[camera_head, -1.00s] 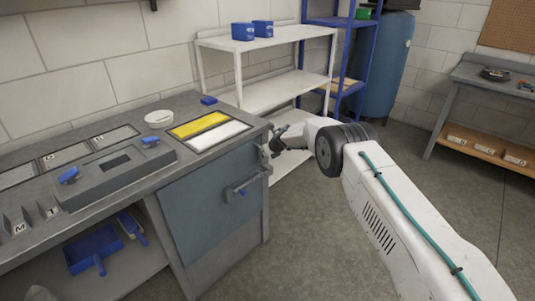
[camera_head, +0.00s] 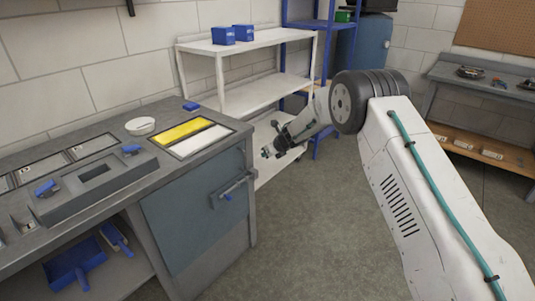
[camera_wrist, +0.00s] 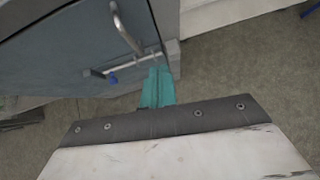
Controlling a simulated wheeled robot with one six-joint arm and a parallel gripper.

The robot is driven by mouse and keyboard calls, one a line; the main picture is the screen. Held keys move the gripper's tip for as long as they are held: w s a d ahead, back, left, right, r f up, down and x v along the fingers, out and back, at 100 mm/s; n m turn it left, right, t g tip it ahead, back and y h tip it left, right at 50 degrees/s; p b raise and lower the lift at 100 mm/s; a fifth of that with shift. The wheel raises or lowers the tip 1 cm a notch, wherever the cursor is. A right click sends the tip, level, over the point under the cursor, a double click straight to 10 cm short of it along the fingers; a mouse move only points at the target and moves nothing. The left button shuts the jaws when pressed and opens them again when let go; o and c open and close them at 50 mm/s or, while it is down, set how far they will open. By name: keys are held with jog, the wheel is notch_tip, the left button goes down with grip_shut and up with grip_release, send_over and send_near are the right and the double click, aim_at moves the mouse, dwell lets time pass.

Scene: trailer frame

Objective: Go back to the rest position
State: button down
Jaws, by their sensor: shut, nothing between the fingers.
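My gripper (camera_head: 268,151) shows in the head view beyond the right end of the workbench, in front of the white shelf unit. It is small there, with dark parts and teal fingertips, and it holds nothing. In the wrist view the teal fingers (camera_wrist: 158,88) are together, with nothing between them. Beyond them are the blue-grey cabinet front (camera_wrist: 60,50) and its metal handle (camera_wrist: 127,28). The gripper looks apart from the cabinet.
The grey workbench (camera_head: 215,165) carries a yellow and white panel (camera_head: 183,132), a white bowl (camera_head: 140,126) and a grey fixture. The white shelf unit (camera_head: 250,95) stands behind. Floor (camera_head: 310,220) is clear between the bench and my arm.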

jog(key=s+d+r+m+t+h, duration=0.2)
jog(key=d+m+h, duration=0.4)
jog(key=d+m, duration=0.7)
jog(key=s+d+r+m+g+h, duration=0.2)
jog(key=s+d+r+m, duration=0.45)
jog(key=s+m, duration=0.2)
jog(key=s+d+r+m+g+h, duration=0.25)
jog(key=s+d+r+m, duration=0.25)
jog(key=s+r+m, duration=0.3)
jog(key=s+r+m+g+y, duration=0.1)
jog(key=s+r+m, duration=0.3)
jog(key=s, duration=1.1)
jog(key=s+r+m+y, duration=0.2)
jog(key=s+r+m, duration=0.2)
jog(key=s, duration=1.1)
jog(key=s+r+m+g+y, duration=0.1)
jog(key=s+r+m, duration=0.4)
jog(key=s, duration=1)
jog(key=shift+s+d+m+g, duration=0.15)
jog(key=shift+m+g, duration=0.2)
jog(key=shift+m, duration=0.7)
